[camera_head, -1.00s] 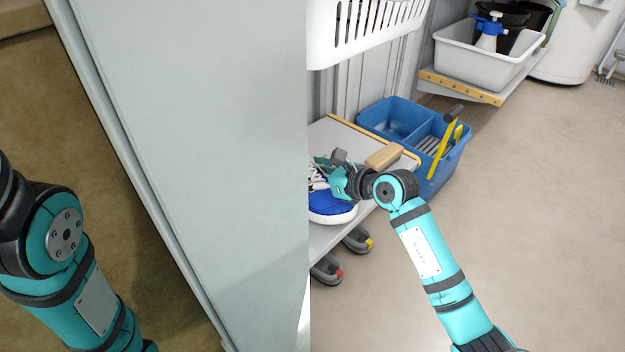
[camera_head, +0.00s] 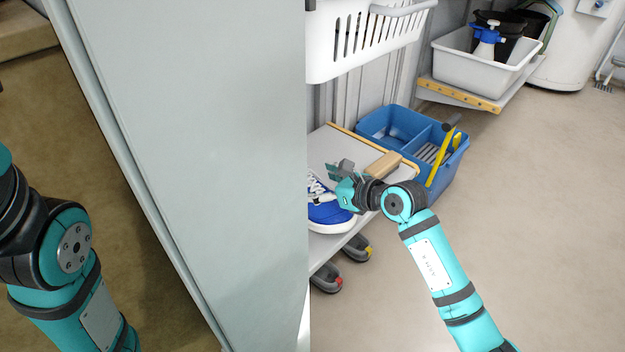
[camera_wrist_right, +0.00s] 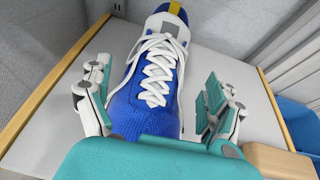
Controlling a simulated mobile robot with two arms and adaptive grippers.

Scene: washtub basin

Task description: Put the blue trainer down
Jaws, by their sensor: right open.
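The blue trainer (camera_head: 329,215) with white laces and a white sole rests on a light grey shelf top (camera_head: 337,150). In the head view its left part is hidden behind the pale panel edge. My right gripper (camera_head: 338,176) is beside and above it. In the right wrist view the trainer (camera_wrist_right: 152,90) lies between the two spread fingers (camera_wrist_right: 158,95), with a visible gap on the right side; I cannot tell whether the left finger touches it. My left arm shows at the left of the head view, but its gripper is out of frame.
A wooden block (camera_head: 383,165) lies on the shelf close to my right wrist. A blue divided caddy (camera_head: 395,123) with yellow-handled tools stands behind. A white basket (camera_head: 350,60) hangs above. A large pale panel (camera_head: 185,130) stands at left. The floor at right is clear.

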